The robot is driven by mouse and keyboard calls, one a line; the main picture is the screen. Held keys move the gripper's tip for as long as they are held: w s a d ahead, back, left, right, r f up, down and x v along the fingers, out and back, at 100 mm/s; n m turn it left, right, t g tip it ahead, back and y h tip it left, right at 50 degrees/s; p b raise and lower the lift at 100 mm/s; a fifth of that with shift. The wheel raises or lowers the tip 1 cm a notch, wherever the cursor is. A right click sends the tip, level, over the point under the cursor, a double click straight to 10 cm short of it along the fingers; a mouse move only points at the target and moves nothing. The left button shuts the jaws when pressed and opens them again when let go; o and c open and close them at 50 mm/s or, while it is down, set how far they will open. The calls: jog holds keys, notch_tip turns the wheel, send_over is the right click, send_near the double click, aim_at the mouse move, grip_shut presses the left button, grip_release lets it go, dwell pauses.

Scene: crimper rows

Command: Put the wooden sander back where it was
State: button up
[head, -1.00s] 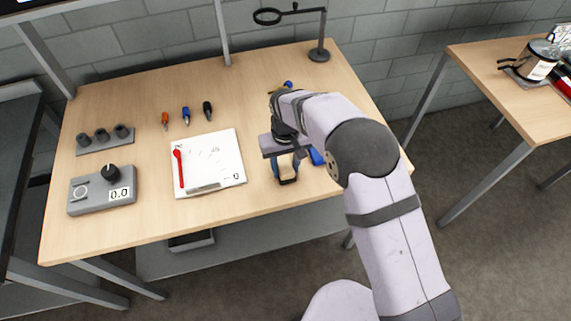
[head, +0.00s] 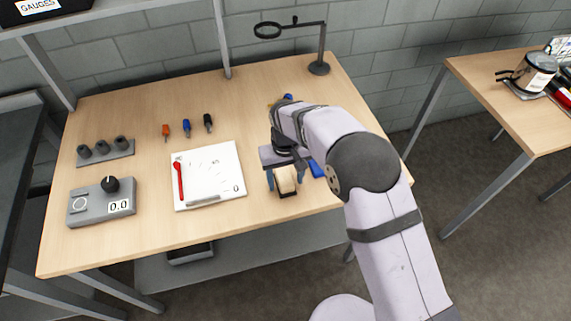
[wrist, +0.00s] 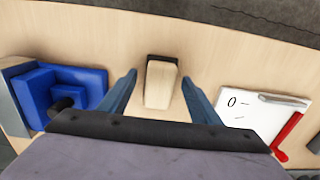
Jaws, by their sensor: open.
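The wooden sander (head: 286,180) is a pale block with a dark edge, lying on the workbench (head: 250,222) to the right of the white clipboard. In the wrist view the sander (wrist: 161,84) lies lengthwise between the two blue fingers. My gripper (head: 286,182) is open over it, one finger on each side. In the wrist view my gripper (wrist: 160,92) shows a gap between each finger and the sander. My arm hides part of the bench behind the sander.
A blue vise-like block (wrist: 75,92) stands close beside my gripper. Several small tools, a grey meter (head: 100,203) and a magnifier stand (head: 319,68) are farther off. The bench's front strip is clear.

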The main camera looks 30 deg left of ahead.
aim_at(286, 180)
notch_tip(286, 180, up, 12)
jog(key=b, duration=0.3)
jog(key=shift+f+b, duration=0.25)
jog(key=shift+b, duration=0.05)
jog(key=w+d+m, duration=0.3)
jog(key=d+m, duration=0.1)
jog(key=d, duration=1.8)
jog(key=s+d+f+m, duration=0.2)
jog(key=s+d, duration=0.5)
jog(key=d, duration=0.2)
jog(key=s+d+f+m, duration=0.3)
jog(key=s+d, duration=0.4)
jog(key=d, duration=0.2)
jog(key=shift+s+f, duration=0.2)
jog(key=shift+f, duration=0.1)
